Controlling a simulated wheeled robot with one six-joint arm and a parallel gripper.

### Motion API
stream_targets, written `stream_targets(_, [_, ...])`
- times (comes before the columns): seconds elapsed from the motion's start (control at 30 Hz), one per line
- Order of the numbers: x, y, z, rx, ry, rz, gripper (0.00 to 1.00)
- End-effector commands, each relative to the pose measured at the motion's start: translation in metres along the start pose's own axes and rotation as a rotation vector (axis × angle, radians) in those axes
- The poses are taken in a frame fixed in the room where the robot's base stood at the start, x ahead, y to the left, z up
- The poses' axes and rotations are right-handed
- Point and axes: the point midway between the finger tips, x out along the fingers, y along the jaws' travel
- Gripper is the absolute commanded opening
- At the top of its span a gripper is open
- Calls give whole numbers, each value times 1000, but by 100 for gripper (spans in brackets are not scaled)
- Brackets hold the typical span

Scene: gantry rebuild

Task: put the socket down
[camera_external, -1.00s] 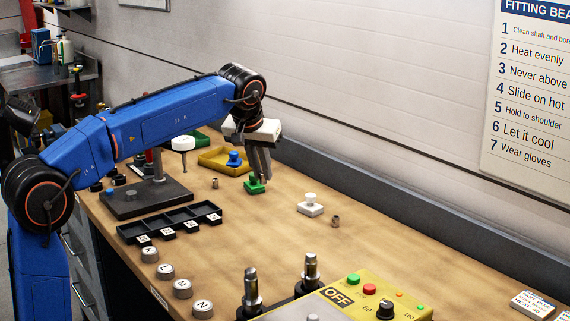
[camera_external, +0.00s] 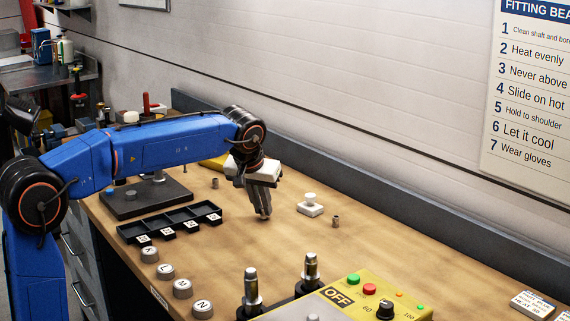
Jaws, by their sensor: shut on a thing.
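My gripper (camera_external: 264,215) points down low over the wooden bench, left of the white knobbed block. Its fingers are closed on the socket, which is too small and too covered by the fingers to make out. I cannot tell whether the socket touches the bench top.
A white knobbed block (camera_external: 311,206) and a small brown metal piece (camera_external: 336,221) lie to the right. Another small metal piece (camera_external: 215,183) stands to the left. A black compartment tray (camera_external: 172,228) and a yellow control box (camera_external: 345,299) are nearer.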

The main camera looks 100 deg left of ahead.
Motion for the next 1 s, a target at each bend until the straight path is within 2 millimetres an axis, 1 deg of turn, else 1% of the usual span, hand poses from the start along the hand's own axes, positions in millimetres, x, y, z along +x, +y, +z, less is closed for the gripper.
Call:
stream_targets(0.2, [2,0,1,0,-1,0,0])
stream_targets(0.23, [3,0,1,0,-1,0,14])
stream_targets(0.3, [2,0,1,0,0,0,31])
stream_targets(0.67, [0,0,0,0,0,0,31])
stream_targets(0.77, [-8,0,0,0,1,1,31])
stream_targets(0.83, [-18,0,0,0,1,1,31])
stream_targets(0.97, [-42,1,-1,0,2,2,31])
stream_targets(1.0, [-51,0,-1,0,3,2,31])
